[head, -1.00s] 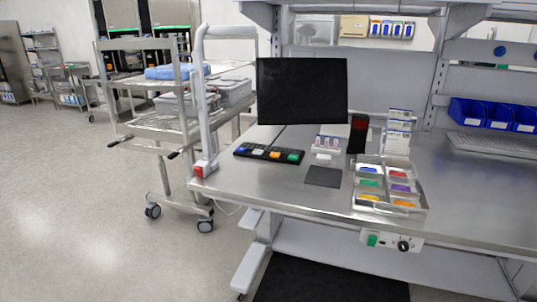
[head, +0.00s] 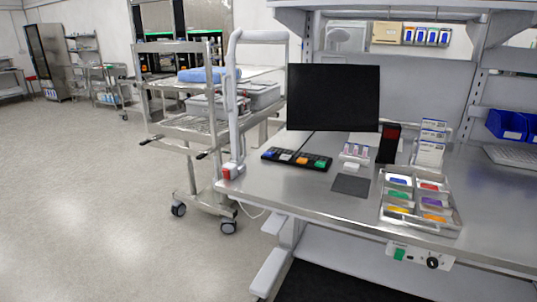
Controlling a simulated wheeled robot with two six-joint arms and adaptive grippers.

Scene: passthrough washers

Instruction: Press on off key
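A control box (head: 420,256) hangs under the front edge of the steel workbench. It carries a green switch (head: 399,254) on its left and a round black knob (head: 433,263) on its right. A black key panel (head: 296,159) with blue, white, orange and green keys lies on the bench in front of the dark monitor (head: 333,97). I cannot read any label that marks an on/off key. Neither of my grippers is in view.
The workbench (head: 285,197) holds a compartment tray (head: 385,213) of coloured items, a dark mat (head: 351,185) and a black stand (head: 388,144) with a red top. A steel cart (head: 190,134) stands left of the bench. The floor (head: 90,220) at left is open.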

